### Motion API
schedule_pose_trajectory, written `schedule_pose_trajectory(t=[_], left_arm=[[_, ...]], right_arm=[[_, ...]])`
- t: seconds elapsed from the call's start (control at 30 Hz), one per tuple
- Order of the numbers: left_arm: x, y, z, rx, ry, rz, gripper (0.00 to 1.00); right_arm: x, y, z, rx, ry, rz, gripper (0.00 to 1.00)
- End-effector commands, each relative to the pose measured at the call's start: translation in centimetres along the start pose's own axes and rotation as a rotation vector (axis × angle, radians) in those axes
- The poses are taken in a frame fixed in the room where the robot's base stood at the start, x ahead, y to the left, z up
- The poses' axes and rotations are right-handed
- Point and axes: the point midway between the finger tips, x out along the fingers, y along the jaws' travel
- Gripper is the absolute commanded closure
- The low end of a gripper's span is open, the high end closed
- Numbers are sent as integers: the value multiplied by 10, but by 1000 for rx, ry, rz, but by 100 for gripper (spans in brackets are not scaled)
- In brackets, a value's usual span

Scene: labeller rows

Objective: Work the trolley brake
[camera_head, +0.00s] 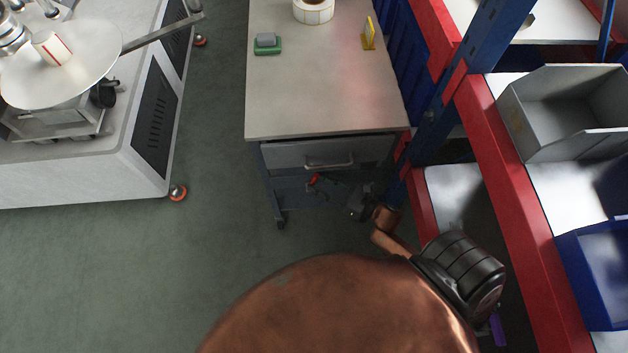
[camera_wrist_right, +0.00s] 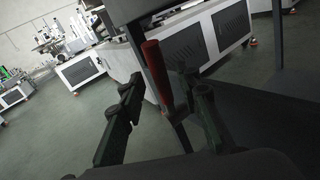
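The trolley (camera_head: 325,90) has a grey top, a drawer with a bar handle and dark legs. Its brake lever has a red grip (camera_head: 314,179), low under the drawer at the front. In the right wrist view the red lever (camera_wrist_right: 156,72) stands up, slightly tilted. My right gripper (camera_head: 335,190) is in front of the trolley, below the drawer, close to the lever. In the wrist view its two dark fingers (camera_wrist_right: 163,110) are apart, with the lever showing between them; I cannot tell whether they touch it. My left gripper is not in view.
A label roll (camera_head: 313,10), a green-based block (camera_head: 267,44) and a yellow stand (camera_head: 369,35) are on the trolley. A red and blue rack (camera_head: 500,160) with bins stands close on the right. A white machine (camera_head: 130,150) stands left, with clear floor between.

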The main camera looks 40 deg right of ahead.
Motion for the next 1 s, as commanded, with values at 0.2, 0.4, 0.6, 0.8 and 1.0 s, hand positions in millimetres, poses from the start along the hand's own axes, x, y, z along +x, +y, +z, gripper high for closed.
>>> schedule_pose_trajectory(t=[0.2, 0.4, 0.6, 0.8, 1.0], left_arm=[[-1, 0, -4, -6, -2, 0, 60], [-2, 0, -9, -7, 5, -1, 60], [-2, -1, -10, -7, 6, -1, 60], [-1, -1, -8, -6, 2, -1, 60], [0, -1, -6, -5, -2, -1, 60]], right_arm=[[18, 0, -1, 2, 1, 0, 69], [19, 0, -1, 2, 2, -1, 69], [19, -1, -1, 2, 2, -2, 77], [19, -1, -1, 2, 2, -2, 91], [19, 0, -1, 2, 2, -2, 100]])
